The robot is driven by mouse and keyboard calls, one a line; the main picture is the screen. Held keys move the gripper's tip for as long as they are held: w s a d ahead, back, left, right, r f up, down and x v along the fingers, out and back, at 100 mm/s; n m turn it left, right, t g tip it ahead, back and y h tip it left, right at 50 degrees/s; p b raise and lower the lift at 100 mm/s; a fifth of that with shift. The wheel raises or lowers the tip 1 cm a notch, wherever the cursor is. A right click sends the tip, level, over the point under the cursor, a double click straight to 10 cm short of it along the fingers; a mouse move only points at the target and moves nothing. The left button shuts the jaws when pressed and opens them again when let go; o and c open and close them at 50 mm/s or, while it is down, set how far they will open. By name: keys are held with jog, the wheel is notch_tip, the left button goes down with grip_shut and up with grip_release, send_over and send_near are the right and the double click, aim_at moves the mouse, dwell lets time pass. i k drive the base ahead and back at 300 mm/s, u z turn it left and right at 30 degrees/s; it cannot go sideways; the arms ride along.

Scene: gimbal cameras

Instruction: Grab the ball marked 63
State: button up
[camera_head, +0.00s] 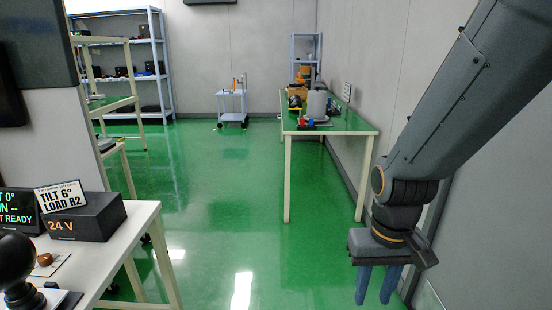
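I cannot make out any ball marked 63 in this view. My gripper (374,300) hangs at the lower right with its two blue fingers pointing down. The fingers are apart with nothing visible between them, over the green floor. A dark rounded object (14,262) is cut off at the lower left edge; no number shows on it. Small red, blue and black items (306,123) lie on the far green-topped table, too small to identify.
A white table (143,218) at the left holds a black 24 V box (84,217) and a small brown item (44,259). The green-topped table (350,124) stands along the right wall. A trolley (232,108) and shelves (166,75) stand far back. The middle floor is clear.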

aim_at(297, 102)
jog(key=u, duration=0.55)
jog(key=i, duration=1.8)
jog(key=z, duration=0.15)
jog(key=i, duration=1.8)
jog(key=z, duration=1.15)
jog(key=i, duration=0.55)
jog(key=z, duration=0.25)
